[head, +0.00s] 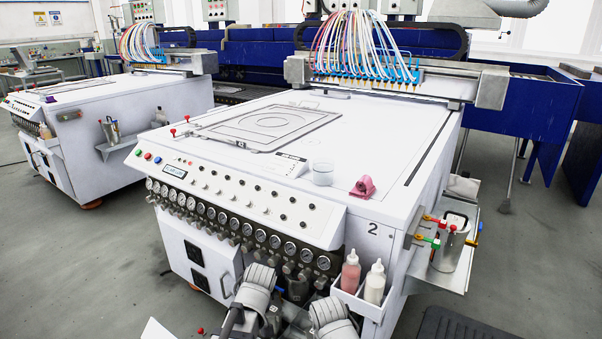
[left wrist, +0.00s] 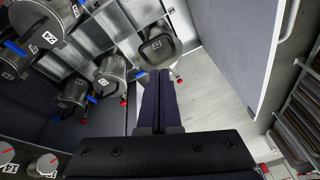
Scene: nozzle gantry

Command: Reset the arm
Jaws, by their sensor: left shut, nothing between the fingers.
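My left gripper (left wrist: 159,75) shows in the left wrist view with its two dark fingers pressed together and nothing between them. In the head view, pale segments of my own arms show at the bottom edge, in front of the gantry machine (head: 330,185). No fingertips of either gripper are visible there. My right gripper is not seen.
Red and white bottles (head: 350,271) stand in a holder at the machine's front right. A metal pot (head: 450,243) sits on a side shelf with coloured valves. Grey floor is open at left.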

